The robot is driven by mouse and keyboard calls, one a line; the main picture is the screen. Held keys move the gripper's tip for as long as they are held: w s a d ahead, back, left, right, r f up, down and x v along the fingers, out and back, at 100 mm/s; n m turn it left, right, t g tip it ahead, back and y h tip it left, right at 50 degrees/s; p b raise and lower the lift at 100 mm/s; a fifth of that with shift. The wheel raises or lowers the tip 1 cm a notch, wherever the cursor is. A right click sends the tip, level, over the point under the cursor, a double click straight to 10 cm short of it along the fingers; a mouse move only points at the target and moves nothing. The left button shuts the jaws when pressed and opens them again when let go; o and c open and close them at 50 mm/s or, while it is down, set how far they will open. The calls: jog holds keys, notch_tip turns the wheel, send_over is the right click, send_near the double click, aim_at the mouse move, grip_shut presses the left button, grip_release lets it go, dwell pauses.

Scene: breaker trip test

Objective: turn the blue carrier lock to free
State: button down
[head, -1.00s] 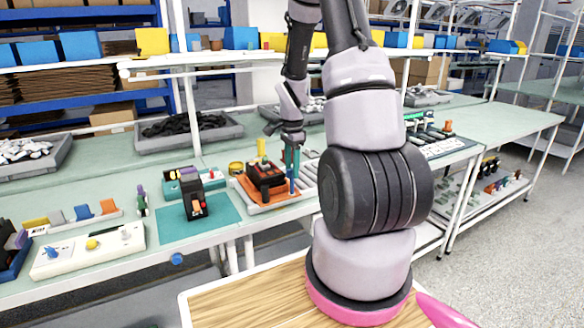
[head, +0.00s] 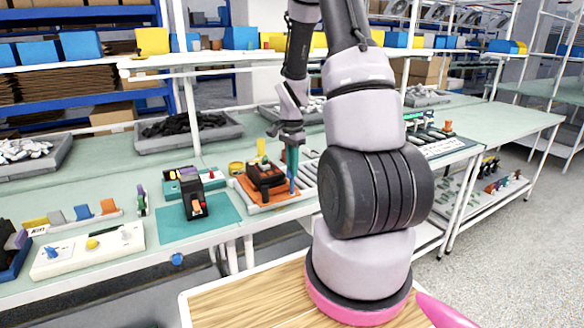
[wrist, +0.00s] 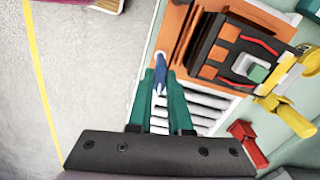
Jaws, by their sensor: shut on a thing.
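The blue carrier lock (wrist: 160,72) is a slim blue piece at the edge of the orange carrier (wrist: 170,32), and it also shows low beside the carrier in the head view (head: 293,186). My gripper (wrist: 161,88) has green fingers, which are shut on the blue lock from both sides. In the head view my gripper (head: 292,168) points down at the carrier's right side. The fingers hide part of the lock, and I cannot tell which position it is turned to. A black device (wrist: 241,58) with red strips sits on the carrier.
White rollers (wrist: 195,108) lie beside the carrier. In the head view, a black breaker-like block (head: 197,200) stands on a teal mat (head: 228,213) to the left. The floor is open beyond the table edge.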

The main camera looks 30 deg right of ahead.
jog(key=n, duration=0.4)
jog(key=shift+n, duration=0.3)
jog(key=n, duration=0.3)
jog(key=shift+n, duration=0.4)
jog(key=n, duration=0.3)
jog(key=shift+n, duration=2)
jog(key=c, duration=0.8)
grip_release()
jog(key=shift+c, duration=0.2)
jog(key=shift+r, duration=0.1)
